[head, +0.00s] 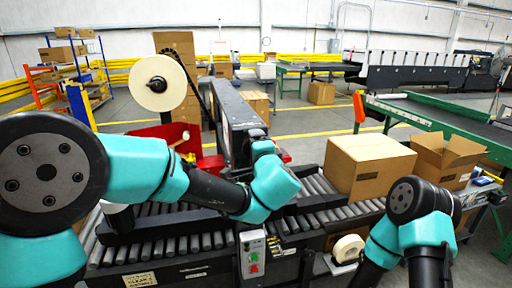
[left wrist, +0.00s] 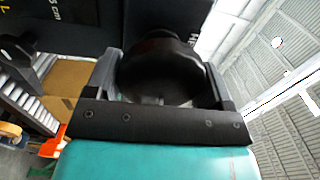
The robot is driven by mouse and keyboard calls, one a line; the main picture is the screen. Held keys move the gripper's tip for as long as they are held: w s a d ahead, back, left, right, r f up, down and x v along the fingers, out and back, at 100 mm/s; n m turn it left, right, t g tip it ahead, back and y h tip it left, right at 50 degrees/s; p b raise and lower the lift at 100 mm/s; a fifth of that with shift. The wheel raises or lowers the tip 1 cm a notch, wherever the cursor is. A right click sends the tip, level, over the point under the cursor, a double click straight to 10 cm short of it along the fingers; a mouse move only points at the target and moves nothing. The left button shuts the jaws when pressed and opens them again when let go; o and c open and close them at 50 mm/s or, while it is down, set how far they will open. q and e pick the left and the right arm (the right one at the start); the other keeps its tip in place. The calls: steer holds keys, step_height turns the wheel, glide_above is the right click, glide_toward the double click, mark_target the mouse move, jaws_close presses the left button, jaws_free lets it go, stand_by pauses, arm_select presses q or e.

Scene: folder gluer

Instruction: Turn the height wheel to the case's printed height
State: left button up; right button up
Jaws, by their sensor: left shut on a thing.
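The height wheel (left wrist: 158,72) is a black round knob in the left wrist view. My left gripper (left wrist: 162,88) has one finger on each side of it and is shut on it. In the head view my left wrist reaches the black head of the machine (head: 232,108), and it hides the wheel and the fingers. The closed cardboard case (head: 388,172) sits on the roller conveyor at the right; its printing is too small to read. My right arm is at the lower right of the head view, with its gripper out of frame.
The roller conveyor (head: 190,243) runs across the front. A control box (head: 252,256) with green and red buttons is on its front. An open carton (head: 447,160) stands right of the case. A tape roll (head: 157,83) is at the upper left. Partial "cm" lettering shows beside the wheel.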

arm_select(q)
steer(key=m, duration=0.7)
steer(key=shift+f+m, duration=0.15)
steer(key=shift+m, duration=0.15)
steer(key=m, duration=0.3)
steer(key=shift+a+m+h, duration=0.1)
steer(key=shift+m+h, duration=0.2)
steer(key=shift+m, duration=0.1)
steer(key=m, duration=0.3)
steer(key=shift+a+f+m, duration=0.1)
steer(key=shift+m, duration=0.2)
steer(key=m, duration=0.4)
steer(key=shift+s+a+m, duration=0.1)
steer(key=shift+m, duration=0.2)
steer(key=m, duration=0.4)
steer(key=shift+m, duration=0.4)
steer(key=o, duration=0.9)
steer(key=shift+a, duration=0.1)
